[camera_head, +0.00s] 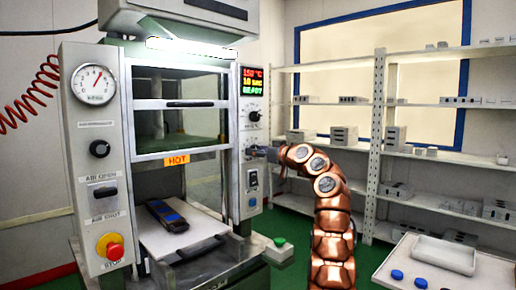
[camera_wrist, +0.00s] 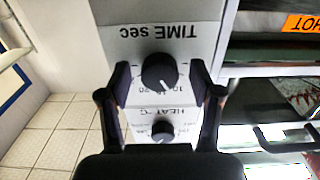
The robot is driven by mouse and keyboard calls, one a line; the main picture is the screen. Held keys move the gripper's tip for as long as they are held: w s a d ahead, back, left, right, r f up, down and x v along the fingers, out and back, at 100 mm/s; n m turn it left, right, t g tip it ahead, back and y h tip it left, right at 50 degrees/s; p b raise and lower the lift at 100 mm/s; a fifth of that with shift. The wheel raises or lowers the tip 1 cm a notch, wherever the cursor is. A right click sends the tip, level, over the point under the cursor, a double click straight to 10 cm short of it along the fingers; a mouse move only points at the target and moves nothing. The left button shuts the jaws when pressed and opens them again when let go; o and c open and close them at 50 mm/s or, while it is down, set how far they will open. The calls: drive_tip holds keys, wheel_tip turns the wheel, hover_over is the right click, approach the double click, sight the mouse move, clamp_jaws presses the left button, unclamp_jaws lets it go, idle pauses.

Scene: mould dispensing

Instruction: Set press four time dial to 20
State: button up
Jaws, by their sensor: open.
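The press (camera_head: 95,150) stands at the left in the head view; its display (camera_head: 252,80) reads 150 °C, 10 sec and READY. The black time dial (camera_wrist: 159,71) is in the middle of the wrist view, beside an upside-down "TIME sec" label. Its white pointer line points down and slightly right in that view, near the scale numbers. My gripper (camera_wrist: 159,75) is open, one finger on each side of the dial, with small gaps showing. In the head view my gripper (camera_head: 264,152) is at the press's right-hand panel and hides the time dial.
The heat dial (camera_wrist: 162,131) is close by, between the fingers' bases in the wrist view; it also shows in the head view (camera_head: 254,115). A red stop button (camera_head: 114,250) and a plate with a dark mould (camera_head: 168,215) are left. Shelves (camera_head: 440,150) stand right.

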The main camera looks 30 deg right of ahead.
drive_tip(key=shift+w, duration=0.15)
drive_tip(key=shift+c, duration=0.2)
drive_tip(key=c, duration=1.1)
drive_tip(key=shift+m, duration=0.4)
drive_tip(key=shift+a+r+m+p, duration=0.1)
drive_tip(key=shift+m+p, duration=1.75)
drive_tip(key=shift+m, duration=3.55)
